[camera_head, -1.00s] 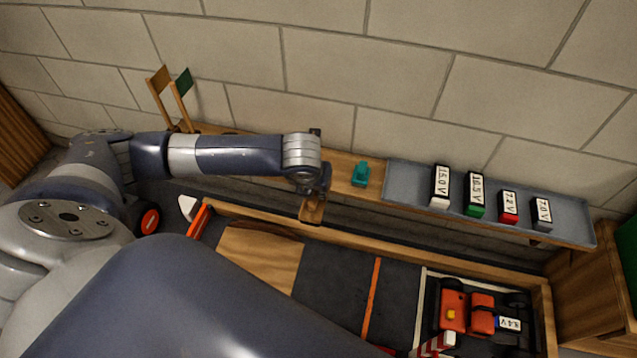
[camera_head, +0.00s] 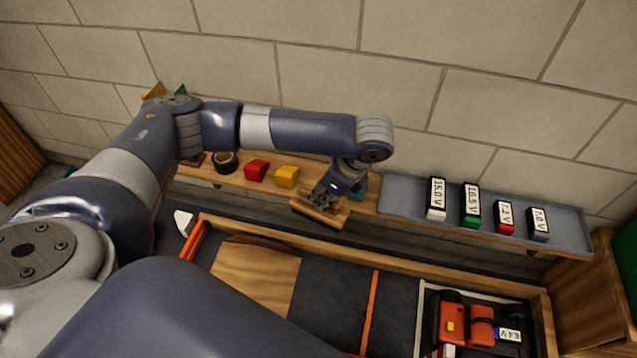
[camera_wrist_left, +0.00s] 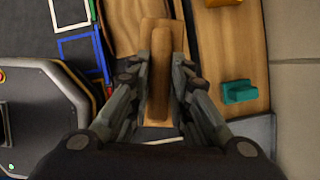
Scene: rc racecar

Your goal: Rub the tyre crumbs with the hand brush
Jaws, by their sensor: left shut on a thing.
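The hand brush (camera_head: 318,213) is a wooden block, held between the fingers of my left gripper (camera_head: 330,196). It is above the trough's back edge, in front of the shelf, and slightly tilted in the head view. In the left wrist view the brush (camera_wrist_left: 160,70) stands lengthwise between the two fingers, which are shut on it. Its underside is hidden. I cannot make out any tyre crumbs. My right gripper is not in view.
The wooden shelf (camera_head: 232,178) holds a dark roll (camera_head: 225,162), a red block (camera_head: 257,169), a yellow block (camera_head: 287,176) and a grey tray (camera_head: 400,191) of labelled batteries. Below, the wood-edged trough holds a wooden panel (camera_head: 255,277), an orange strip (camera_head: 371,310) and an orange car (camera_head: 452,322).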

